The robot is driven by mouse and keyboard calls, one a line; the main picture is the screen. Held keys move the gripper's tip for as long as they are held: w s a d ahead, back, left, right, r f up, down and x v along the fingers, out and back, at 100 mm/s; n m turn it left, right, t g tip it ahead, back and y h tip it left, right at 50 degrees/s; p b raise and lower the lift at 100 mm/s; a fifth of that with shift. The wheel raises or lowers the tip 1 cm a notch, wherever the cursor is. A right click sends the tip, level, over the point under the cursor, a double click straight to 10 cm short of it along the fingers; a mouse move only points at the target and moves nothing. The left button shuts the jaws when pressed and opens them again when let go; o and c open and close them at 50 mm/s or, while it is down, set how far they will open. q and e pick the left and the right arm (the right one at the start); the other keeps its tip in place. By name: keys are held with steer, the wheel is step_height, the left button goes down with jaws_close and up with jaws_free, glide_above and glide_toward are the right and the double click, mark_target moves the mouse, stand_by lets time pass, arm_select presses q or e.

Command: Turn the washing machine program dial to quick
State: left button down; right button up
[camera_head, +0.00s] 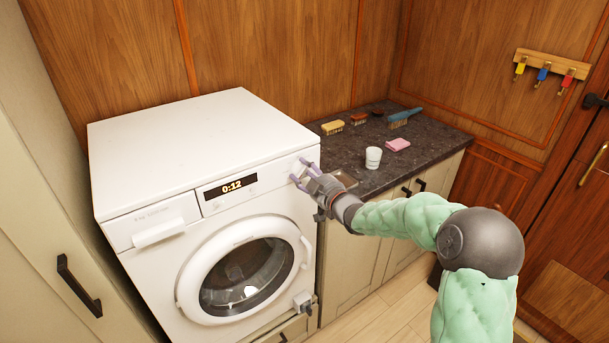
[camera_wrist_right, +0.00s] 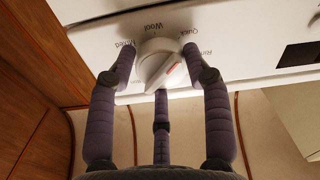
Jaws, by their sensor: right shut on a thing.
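The white washing machine (camera_head: 150,133) stands at left in the head view, its display (camera_head: 231,186) reading 0:12. The program dial (camera_wrist_right: 152,66) is a white round knob with a raised grip and a red mark. Printed labels around it include Mixed, Wool, Quick and a partly hidden one like Rinse. The red mark lies on the knob's right side, slanted; I cannot tell exactly which label it indicates. My right gripper (camera_head: 299,171) is at the panel's right end, its purple fingers shut around the dial, a third finger below. The dial is mostly hidden in the head view. My left gripper is not in view.
A dark counter (camera_head: 340,150) right of the machine holds a white cup (camera_head: 373,158), a pink sponge (camera_head: 398,144) and several brushes. The round door (camera_head: 243,270) looks closed. A key rack (camera_head: 552,64) hangs on the right wall. Floor shows at the bottom.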

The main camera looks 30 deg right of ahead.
steer(key=o, duration=1.1)
steer(key=shift+f, duration=0.2)
steer(key=shift+o, duration=0.2)
steer(key=shift+r, duration=0.1)
steer(key=shift+s, duration=0.2)
steer(key=s, duration=1.1)
steer(key=shift+s+d, duration=0.3)
steer(key=shift+d, duration=0.15)
